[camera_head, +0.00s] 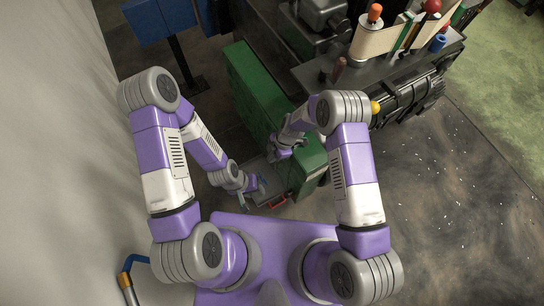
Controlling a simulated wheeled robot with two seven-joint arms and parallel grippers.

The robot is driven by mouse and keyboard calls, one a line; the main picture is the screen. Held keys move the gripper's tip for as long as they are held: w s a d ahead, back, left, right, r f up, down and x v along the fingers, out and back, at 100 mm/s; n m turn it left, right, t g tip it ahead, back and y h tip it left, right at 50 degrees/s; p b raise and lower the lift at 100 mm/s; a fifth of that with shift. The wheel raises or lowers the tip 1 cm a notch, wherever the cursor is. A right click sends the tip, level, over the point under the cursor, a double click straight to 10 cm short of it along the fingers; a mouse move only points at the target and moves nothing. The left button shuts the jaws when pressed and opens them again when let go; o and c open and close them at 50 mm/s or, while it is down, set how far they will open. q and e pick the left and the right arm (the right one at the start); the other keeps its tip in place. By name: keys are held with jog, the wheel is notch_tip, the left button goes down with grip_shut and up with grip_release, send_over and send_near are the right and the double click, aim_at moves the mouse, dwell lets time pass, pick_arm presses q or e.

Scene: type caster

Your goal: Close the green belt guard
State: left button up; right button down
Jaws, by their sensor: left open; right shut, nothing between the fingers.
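The green belt guard (250,88) is a long green box running from the upper middle down to the front of the dark machine. Its near end (312,166) shows below my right forearm. My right arm crosses over its middle and hides part of it. My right gripper (278,151) is shut and empty, at the guard's left side near its lower end; I cannot tell if it touches. My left gripper (246,194) is open, lower and to the left of the guard. I cannot tell how far the guard stands open.
A grey case or tray with a red handle (275,204) lies beside my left gripper. The dark machine (404,103) stands right of the guard, with an orange-topped tool (374,14) on it. A blue box on a post (159,18) stands upper left. Floor at right is clear.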

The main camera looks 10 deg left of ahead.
jog(key=shift+w+d, duration=0.3)
jog(key=shift+d, duration=0.1)
jog(key=s+a+r+b, duration=0.1)
jog(key=s+a, duration=0.1)
jog(key=a, duration=0.2)
pick_arm(q)
jog(key=shift+s+r+p, duration=0.1)
jog(key=shift+s+p, duration=0.2)
jog(key=shift+p, duration=0.3)
pick_arm(e)
jog(key=v, duration=0.9)
jog(key=shift+r, duration=0.35)
jog(key=shift+s, duration=0.1)
pick_arm(q)
notch_tip(320, 180, up, 7)
jog(key=p, duration=0.7)
pick_arm(e)
jog(key=s+d+m+t, duration=0.2)
jog(key=s+d+m, duration=1.3)
jog(key=m, duration=1.1)
jog(key=shift+s+r+y, duration=0.3)
jog(key=shift+r, duration=0.1)
